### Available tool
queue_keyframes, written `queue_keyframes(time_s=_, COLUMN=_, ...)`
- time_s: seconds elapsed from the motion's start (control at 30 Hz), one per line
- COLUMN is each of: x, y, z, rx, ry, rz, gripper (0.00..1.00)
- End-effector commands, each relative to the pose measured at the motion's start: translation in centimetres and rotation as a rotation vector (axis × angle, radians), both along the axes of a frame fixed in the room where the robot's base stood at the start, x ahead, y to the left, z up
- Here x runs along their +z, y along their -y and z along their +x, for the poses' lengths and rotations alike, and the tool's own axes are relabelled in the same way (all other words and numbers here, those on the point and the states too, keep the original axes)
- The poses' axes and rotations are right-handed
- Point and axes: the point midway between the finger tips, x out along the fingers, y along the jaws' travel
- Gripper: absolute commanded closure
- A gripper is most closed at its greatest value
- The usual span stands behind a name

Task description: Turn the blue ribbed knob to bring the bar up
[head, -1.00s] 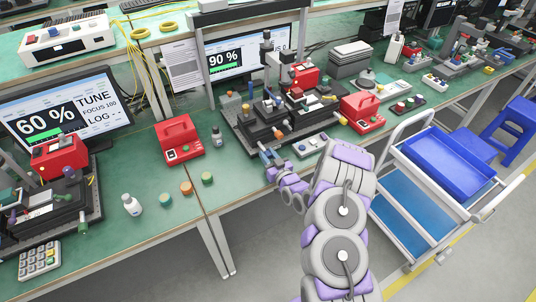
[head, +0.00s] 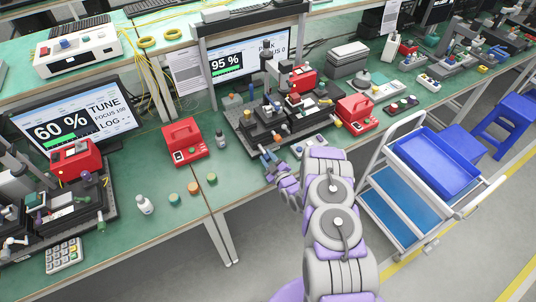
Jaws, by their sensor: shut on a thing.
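The rear monitor (head: 240,60) reads 95 %, with a green bar (head: 228,72) beneath the number. In front of it stands the black optical stage assembly (head: 255,130) on a dark breadboard. My gripper (head: 268,158) reaches the front edge of this assembly and is shut on a small blue part there, which appears to be the blue ribbed knob. The gripper's fingers cover most of the knob, and its ribs are too small to make out.
A red box (head: 184,141) stands left of the assembly and another red box (head: 356,112) right. A small bottle (head: 220,139) stands close on the left. A white cart with a blue tray (head: 437,160) stands on the floor right of my arm.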

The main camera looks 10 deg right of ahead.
Motion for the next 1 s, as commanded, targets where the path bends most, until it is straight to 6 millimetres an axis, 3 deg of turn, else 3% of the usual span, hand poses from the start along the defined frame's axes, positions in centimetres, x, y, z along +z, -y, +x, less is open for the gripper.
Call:
queue_keyframes(time_s=0.57, x=0.04, y=-0.08, z=0.04, rx=0.002, ry=0.014, rz=-0.039, gripper=0.99)
queue_keyframes(time_s=0.6, x=0.04, y=-0.08, z=0.04, rx=0.002, ry=0.014, rz=-0.039, gripper=0.67)
queue_keyframes(time_s=0.87, x=0.0, y=-0.04, z=0.02, rx=0.001, ry=0.013, rz=-0.038, gripper=0.43)
queue_keyframes(time_s=1.0, x=0.0, y=-0.03, z=0.01, rx=0.001, ry=0.012, rz=-0.038, gripper=0.43)
